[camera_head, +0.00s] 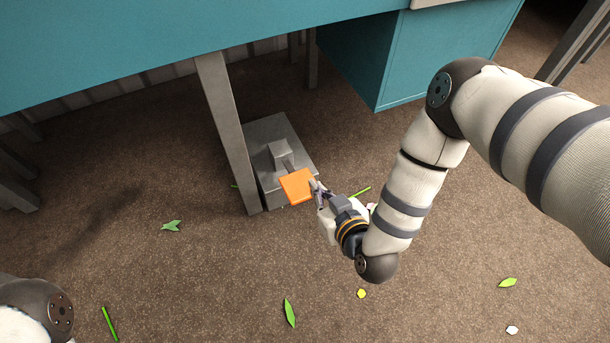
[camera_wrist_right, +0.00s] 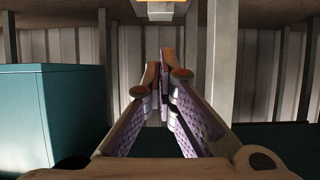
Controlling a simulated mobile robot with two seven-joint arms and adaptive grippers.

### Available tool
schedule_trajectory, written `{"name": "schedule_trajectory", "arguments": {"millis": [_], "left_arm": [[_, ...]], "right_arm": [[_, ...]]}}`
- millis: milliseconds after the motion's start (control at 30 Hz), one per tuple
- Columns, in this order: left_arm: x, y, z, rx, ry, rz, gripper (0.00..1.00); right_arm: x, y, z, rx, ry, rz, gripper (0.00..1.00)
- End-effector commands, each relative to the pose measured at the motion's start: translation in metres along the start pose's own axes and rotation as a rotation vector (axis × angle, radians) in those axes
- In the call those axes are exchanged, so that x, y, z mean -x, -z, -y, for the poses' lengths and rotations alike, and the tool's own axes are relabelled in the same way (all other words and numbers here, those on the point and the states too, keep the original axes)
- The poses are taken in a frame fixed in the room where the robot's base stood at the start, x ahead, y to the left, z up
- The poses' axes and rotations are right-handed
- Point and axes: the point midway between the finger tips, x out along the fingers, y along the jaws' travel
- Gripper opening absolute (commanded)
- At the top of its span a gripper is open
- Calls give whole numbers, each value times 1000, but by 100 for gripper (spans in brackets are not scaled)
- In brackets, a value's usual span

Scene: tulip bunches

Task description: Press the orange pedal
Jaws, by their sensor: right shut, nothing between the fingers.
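The orange pedal (camera_head: 297,186) is a flat square plate on a short arm in front of a grey metal box (camera_head: 268,137) on the floor. My right gripper (camera_head: 314,187) is shut and empty, with its fingertips at the right edge of the pedal in the head view. I cannot tell whether they touch it. In the right wrist view the closed fingers (camera_wrist_right: 162,72) fill the middle, and a strip of orange (camera_wrist_right: 160,3) shows at the top edge above a grey block. My left gripper is not in view; only part of my left arm shows at the lower left.
A grey table leg (camera_head: 228,130) stands just left of the grey box, under a teal table (camera_head: 150,45). A teal cabinet (camera_head: 420,55) stands at the back right. Leaf and stem scraps, such as a green leaf (camera_head: 289,312), lie on the brown floor, which is otherwise clear in front.

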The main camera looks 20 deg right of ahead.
Motion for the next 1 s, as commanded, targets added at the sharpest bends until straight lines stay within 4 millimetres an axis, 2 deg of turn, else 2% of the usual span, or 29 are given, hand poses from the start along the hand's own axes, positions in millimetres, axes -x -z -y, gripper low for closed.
{"name": "schedule_trajectory", "arguments": {"millis": [267, 367, 767, 833, 1000], "left_arm": [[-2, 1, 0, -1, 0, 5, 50], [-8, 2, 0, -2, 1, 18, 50], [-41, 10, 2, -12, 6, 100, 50], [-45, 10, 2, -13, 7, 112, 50], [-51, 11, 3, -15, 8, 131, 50]], "right_arm": [[-4, -3, 0, 0, -1, 0, 0], [-18, -5, -1, 0, -1, -1, 0], [-105, -7, -1, 0, -3, 1, 0], [-107, -22, -1, 0, -1, 7, 0], [-111, -38, -1, 1, -2, 3, 0]]}}
